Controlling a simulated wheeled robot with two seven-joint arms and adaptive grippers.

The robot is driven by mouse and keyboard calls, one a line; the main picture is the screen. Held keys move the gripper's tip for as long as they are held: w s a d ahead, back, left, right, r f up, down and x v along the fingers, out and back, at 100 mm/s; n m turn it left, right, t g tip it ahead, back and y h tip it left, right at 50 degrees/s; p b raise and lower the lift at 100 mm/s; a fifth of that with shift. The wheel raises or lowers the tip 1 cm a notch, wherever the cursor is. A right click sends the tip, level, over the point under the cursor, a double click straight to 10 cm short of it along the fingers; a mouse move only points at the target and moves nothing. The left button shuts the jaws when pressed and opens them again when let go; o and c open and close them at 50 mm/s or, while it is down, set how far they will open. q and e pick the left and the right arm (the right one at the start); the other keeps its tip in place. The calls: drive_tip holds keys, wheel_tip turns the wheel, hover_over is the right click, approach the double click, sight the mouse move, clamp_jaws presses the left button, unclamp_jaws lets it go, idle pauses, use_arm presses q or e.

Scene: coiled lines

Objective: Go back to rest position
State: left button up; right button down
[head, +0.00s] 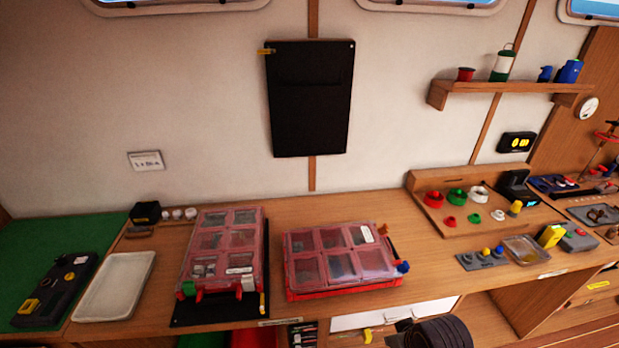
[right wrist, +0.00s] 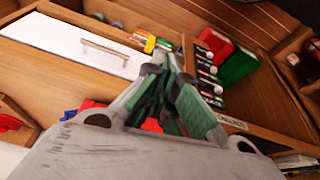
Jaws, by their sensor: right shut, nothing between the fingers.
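My right gripper (right wrist: 170,78) shows in the right wrist view, with its green-padded fingers together and nothing between them. It is in front of a wooden cabinet front, with a white drawer (right wrist: 70,45) on the left and a shelf of small labelled items on the right. In the head view a dark ribbed shape (head: 445,334) shows at the bottom edge; I cannot tell whether it is part of my right arm. My left gripper is not in view.
A long wooden counter holds two red clear-lidded organizer boxes (head: 222,250) (head: 340,258), a white tray (head: 113,287) and a dark tool case (head: 55,290). A board with coloured spools (head: 465,205) stands on the right. A wall shelf (head: 510,88) is at upper right.

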drive_tip(key=s+d+f+g, duration=0.1)
drive_tip(key=s+f, duration=0.1)
drive_tip(key=f, duration=1.5)
drive_tip(key=s+d+f, duration=0.1)
drive_tip(key=s+f, duration=0.1)
drive_tip(key=f, duration=1.4)
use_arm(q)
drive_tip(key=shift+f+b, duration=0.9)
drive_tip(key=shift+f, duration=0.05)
use_arm(e)
drive_tip(key=s+d+f+g, duration=0.1)
drive_tip(key=s+d+f, duration=0.1)
drive_tip(key=s+f, duration=0.9)
drive_tip(key=s+d+f, duration=0.2)
drive_tip(key=s+f, duration=0.9)
drive_tip(key=shift+s+m+g+h, duration=0.3)
drive_tip(key=shift+g+h, duration=0.1)
drive_tip(key=shift+a, duration=0.1)
